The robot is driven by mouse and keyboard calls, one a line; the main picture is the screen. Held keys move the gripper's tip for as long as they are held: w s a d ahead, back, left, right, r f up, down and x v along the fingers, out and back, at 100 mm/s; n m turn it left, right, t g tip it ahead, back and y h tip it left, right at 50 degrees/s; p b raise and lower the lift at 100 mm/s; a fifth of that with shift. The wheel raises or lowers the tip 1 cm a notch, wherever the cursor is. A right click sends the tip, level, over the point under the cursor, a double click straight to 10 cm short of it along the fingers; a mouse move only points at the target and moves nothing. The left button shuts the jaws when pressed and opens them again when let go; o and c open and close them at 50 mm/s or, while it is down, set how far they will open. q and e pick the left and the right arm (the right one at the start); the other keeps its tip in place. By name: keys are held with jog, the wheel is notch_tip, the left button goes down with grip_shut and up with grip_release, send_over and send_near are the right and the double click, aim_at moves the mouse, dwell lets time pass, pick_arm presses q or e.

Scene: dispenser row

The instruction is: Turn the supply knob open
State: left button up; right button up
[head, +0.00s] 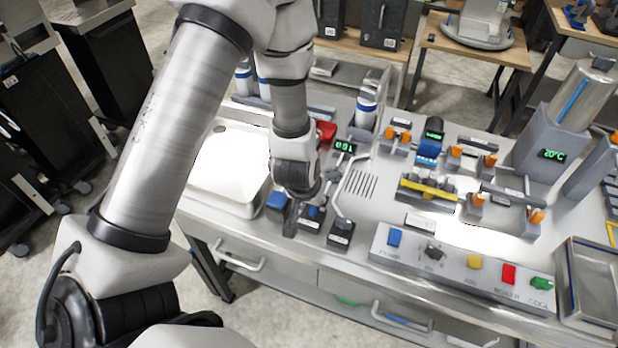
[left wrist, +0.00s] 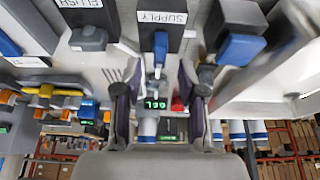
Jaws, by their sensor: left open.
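The supply knob (left wrist: 160,47) has a narrow blue grip and sits on a dark block labelled SUPPLY (left wrist: 160,18), at the top middle of the left wrist view. My left gripper (left wrist: 161,92) is open, its two dark fingers apart on either side of the line to the knob. No contact with the knob shows. My right gripper is not in view.
A FLUSH block with a grey knob (left wrist: 88,39) stands on one side of the supply block, and a blue knob (left wrist: 240,49) on the other. A bent pipe (head: 341,197) rises close by. A white basin (head: 228,165) and a button panel (head: 453,262) flank this area.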

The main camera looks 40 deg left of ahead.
pick_arm(q)
jog(key=v, duration=0.8)
jog(key=shift+s+r, duration=0.2)
jog(key=shift+r, duration=0.15)
jog(key=shift+d, duration=0.1)
jog(key=s+d+f+g+b, duration=0.1)
jog(key=s+f, duration=0.4)
jog(key=f, duration=0.5)
jog(key=s+d+f+m+g+b, duration=0.1)
jog(key=s+f+b, duration=0.3)
jog(key=f, duration=0.7)
jog(key=s+d+f+m+g+h+b, duration=0.1)
jog(key=s+f+g+b, duration=0.1)
jog(key=s+f, duration=0.5)
notch_tip(320, 180, down, 4)
jog(key=shift+s+r+b, duration=0.2)
jog(key=shift+b, duration=0.5)
